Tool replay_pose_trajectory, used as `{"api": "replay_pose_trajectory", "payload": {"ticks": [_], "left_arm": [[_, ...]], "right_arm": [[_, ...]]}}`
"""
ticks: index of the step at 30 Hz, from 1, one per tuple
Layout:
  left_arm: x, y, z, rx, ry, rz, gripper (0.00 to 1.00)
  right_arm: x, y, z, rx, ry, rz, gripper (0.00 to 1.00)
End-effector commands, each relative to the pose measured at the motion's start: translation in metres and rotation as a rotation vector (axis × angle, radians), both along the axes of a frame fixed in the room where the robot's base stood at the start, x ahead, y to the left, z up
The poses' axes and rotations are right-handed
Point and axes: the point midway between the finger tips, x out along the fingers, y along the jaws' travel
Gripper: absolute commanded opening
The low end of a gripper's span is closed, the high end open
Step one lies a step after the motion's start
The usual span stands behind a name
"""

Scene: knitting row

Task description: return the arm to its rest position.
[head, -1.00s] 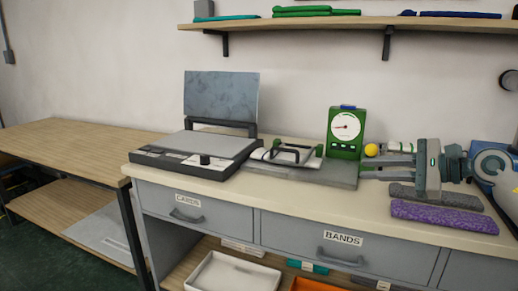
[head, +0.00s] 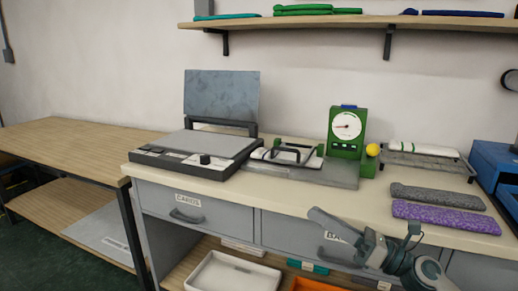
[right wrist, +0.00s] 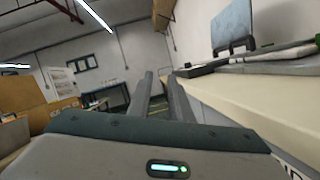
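My right gripper (head: 317,232) is in front of the drawer fronts, below the counter's front edge. Its fingers point left, stand apart and hold nothing. The right wrist view shows the same two fingers (right wrist: 160,95) with an empty gap between them, beside the pale counter edge. My left gripper is in neither view.
The counter (head: 385,215) carries a grey flat machine (head: 190,160), a green dial gauge (head: 346,130), a wire rack (head: 425,160), a grey strip (head: 436,197) and a purple strip (head: 445,217). A wooden table (head: 75,145) stands left. A white tray (head: 232,275) sits below.

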Motion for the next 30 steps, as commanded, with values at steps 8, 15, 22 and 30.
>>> {"api": "replay_pose_trajectory", "payload": {"ticks": [8,15,22,30], "left_arm": [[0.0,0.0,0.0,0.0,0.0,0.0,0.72],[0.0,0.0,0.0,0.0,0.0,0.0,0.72],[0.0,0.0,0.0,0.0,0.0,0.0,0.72],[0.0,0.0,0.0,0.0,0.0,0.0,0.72]], "right_arm": [[-0.031,0.005,-0.068,0.555,0.507,-0.024,0.18],[-0.066,-0.006,-0.153,1.017,0.967,-0.1,0.18],[-0.129,-0.008,-0.248,1.452,1.404,-0.226,0.18],[-0.211,0.004,-0.323,1.823,1.768,-0.384,0.18]]}}
